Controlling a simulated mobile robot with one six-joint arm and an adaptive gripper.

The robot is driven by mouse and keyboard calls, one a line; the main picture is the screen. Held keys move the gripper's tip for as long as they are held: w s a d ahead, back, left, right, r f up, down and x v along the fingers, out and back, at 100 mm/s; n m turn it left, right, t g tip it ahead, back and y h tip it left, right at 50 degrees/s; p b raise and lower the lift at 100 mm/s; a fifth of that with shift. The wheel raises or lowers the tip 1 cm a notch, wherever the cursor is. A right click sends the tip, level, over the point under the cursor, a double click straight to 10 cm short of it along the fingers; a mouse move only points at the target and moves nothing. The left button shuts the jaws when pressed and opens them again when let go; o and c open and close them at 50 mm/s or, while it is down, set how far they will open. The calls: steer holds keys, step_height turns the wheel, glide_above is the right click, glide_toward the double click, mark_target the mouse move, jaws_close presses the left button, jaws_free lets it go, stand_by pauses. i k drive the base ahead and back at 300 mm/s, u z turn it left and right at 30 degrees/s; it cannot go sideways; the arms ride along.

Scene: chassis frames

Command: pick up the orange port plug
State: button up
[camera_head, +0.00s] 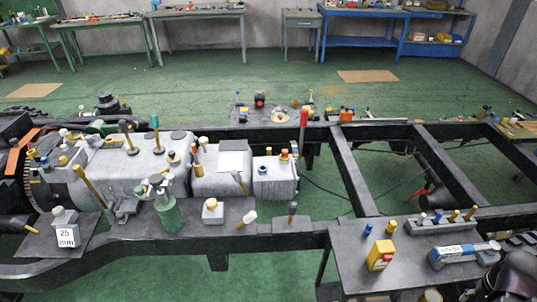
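A small orange-topped plug (284,155) stands upright on the pale grey box-shaped housing (275,183) near the middle of the camera_head view. It looks like the orange port plug, but it is too small to be sure. A dark rounded part, likely my gripper or wrist (508,278), shows at the bottom right corner, far from the plug. It is cut off by the frame edge, and its fingers cannot be made out.
A tall red-topped handle (303,130) rises just right of the plug. The black chassis frame (350,172) crosses the view. A grey side table (350,262) at lower right holds a yellow box (380,255) and a blue-white tool (464,254). Green floor lies open behind.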

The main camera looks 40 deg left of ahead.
mark_target(284, 156)
steer(key=u, duration=0.6)
steer(key=i, duration=0.95)
steer(key=u, duration=0.45)
